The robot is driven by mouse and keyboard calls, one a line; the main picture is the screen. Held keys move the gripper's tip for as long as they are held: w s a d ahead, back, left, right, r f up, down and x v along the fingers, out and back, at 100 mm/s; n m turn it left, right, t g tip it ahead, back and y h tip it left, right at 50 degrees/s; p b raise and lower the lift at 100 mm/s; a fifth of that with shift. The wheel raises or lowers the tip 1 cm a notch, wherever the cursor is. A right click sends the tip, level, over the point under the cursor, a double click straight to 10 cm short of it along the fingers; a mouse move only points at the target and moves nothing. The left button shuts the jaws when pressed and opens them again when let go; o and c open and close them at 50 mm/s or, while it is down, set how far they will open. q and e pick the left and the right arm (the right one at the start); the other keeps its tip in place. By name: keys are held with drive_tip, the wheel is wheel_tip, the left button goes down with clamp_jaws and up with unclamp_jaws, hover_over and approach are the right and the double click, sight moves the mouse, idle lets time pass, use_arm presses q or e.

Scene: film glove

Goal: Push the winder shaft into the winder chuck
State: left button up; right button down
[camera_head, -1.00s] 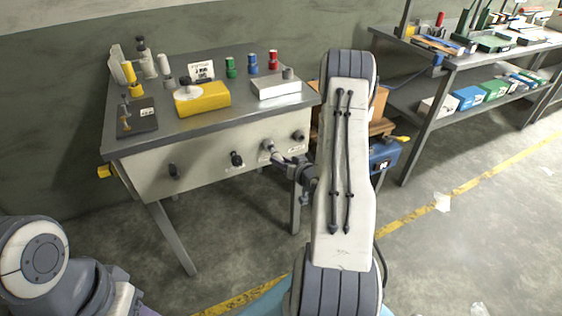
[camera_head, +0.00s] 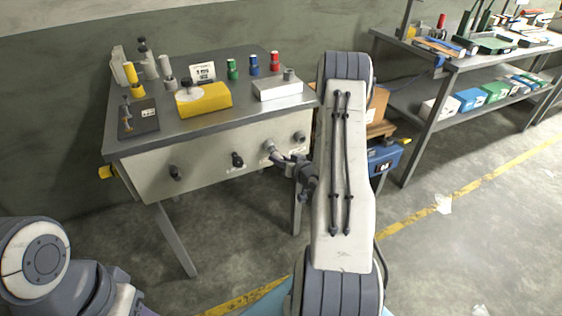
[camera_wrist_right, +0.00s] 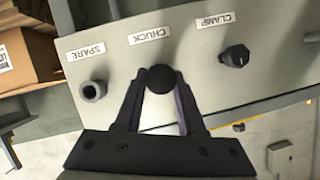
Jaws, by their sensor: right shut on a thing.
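The winder shaft shows in the right wrist view as a dark round end (camera_wrist_right: 160,80) between my right gripper's fingertips (camera_wrist_right: 160,88). It lies in front of the panel, beneath the upside-down CHUCK label. In the head view my right gripper (camera_head: 282,159) is shut on the shaft, close to the bench's front panel. A grey round piece (camera_head: 269,146) at the CHUCK place meets the gripper's tip. The chuck's mouth is hidden behind the shaft and fingers, so I cannot tell how deep the shaft sits. My left gripper is out of view; only left arm links show.
The SPARE socket (camera_wrist_right: 94,91) and the black CLAMP knob (camera_wrist_right: 236,56) flank the chuck. The bench top (camera_head: 190,120) holds a yellow block (camera_head: 205,98), a white box (camera_head: 277,90) and coloured spools. Cardboard boxes (camera_wrist_right: 28,65) stand beside the bench.

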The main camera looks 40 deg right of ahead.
drive_tip(key=shift+w+d, duration=0.25)
drive_tip(key=shift+w, duration=0.7)
drive_tip(key=shift+c, duration=2.1)
unclamp_jaws()
drive_tip(key=v, duration=1)
drive_tip(key=shift+s, duration=0.2)
drive_tip(key=shift+a+r, duration=0.1)
drive_tip(key=shift+r, duration=0.05)
